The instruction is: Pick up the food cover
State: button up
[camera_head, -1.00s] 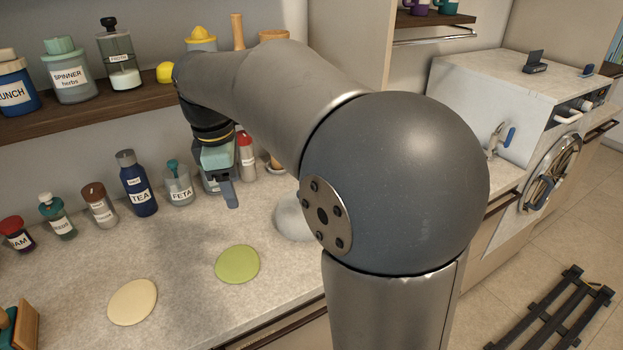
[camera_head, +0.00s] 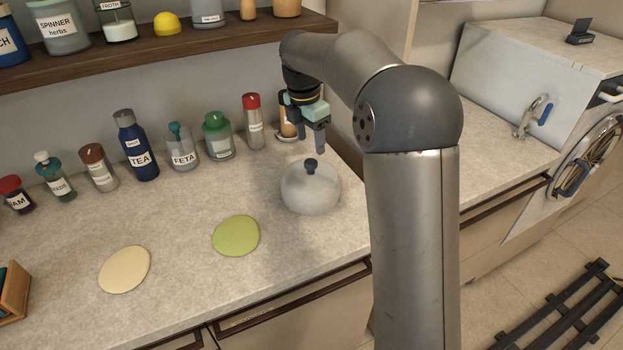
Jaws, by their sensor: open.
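The food cover (camera_head: 311,189) is a pale, cloudy dome with a dark knob on top. It stands on the counter, right of the green disc, and nothing covers it from view. My gripper (camera_head: 312,143) points down above and behind the food cover's knob, close to it in the picture. Its dark fingers are apart and empty. I cannot tell the exact height gap between the fingertips and the knob.
A green disc (camera_head: 236,236) and a beige disc (camera_head: 125,269) lie on the counter (camera_head: 190,290). Several jars and bottles, such as the blue tea bottle (camera_head: 136,146), line the back. A wooden shelf (camera_head: 160,62) hangs above. A white machine (camera_head: 530,90) stands at the right.

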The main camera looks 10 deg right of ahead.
aim_at(310, 162)
jog(key=shift+w+d+f+p, duration=0.1)
jog(key=shift+w+f+p, duration=0.1)
jog(key=shift+f, duration=1.55)
jog(key=shift+w+f+p, duration=0.1)
jog(key=shift+f+p, duration=0.1)
jog(key=shift+f, duration=1.5)
grip_shut()
